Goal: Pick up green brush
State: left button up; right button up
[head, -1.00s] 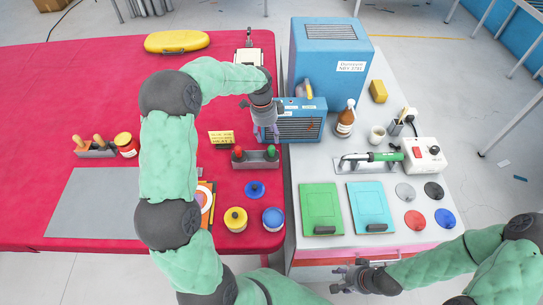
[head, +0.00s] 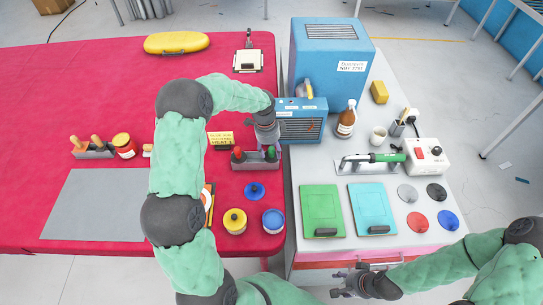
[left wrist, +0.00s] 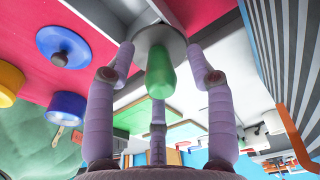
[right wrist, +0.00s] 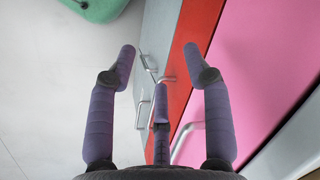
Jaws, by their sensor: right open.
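The green brush stands upright in a grey holder (head: 255,162) near the right edge of the red table, beside a red-handled brush (head: 238,153). Its green handle (left wrist: 160,70) shows in the left wrist view, between the spread fingers of my left gripper (left wrist: 160,62). The fingers look apart from the handle, so that gripper seems open. In the head view my left gripper (head: 269,142) is right over the holder and partly hides the green brush. My right gripper (head: 345,284) is open and empty in front of the grey bench; its wrist view shows nothing between its fingers (right wrist: 160,68).
A blue box with a grille (head: 302,122) stands close to the right of my left gripper. A blue lid (head: 255,190), a yellow tin (head: 235,222) and a blue tin (head: 273,221) are in front of the holder. Drawer handles (right wrist: 150,68) are near my right gripper.

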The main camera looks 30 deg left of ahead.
pick_arm(q)
grip_shut()
jog(key=shift+r, duration=0.1)
jog(key=shift+r, duration=0.5)
notch_tip(320, 180, up, 2)
jog(key=shift+r+p, duration=0.1)
jog(key=shift+p, duration=0.4)
jog(key=s+d+r+p, duration=0.2)
jog(key=s+d+r, duration=0.2)
jog(key=s+r, duration=0.5)
jog(key=shift+s+r, duration=0.35)
jog(key=shift+s, duration=1.85)
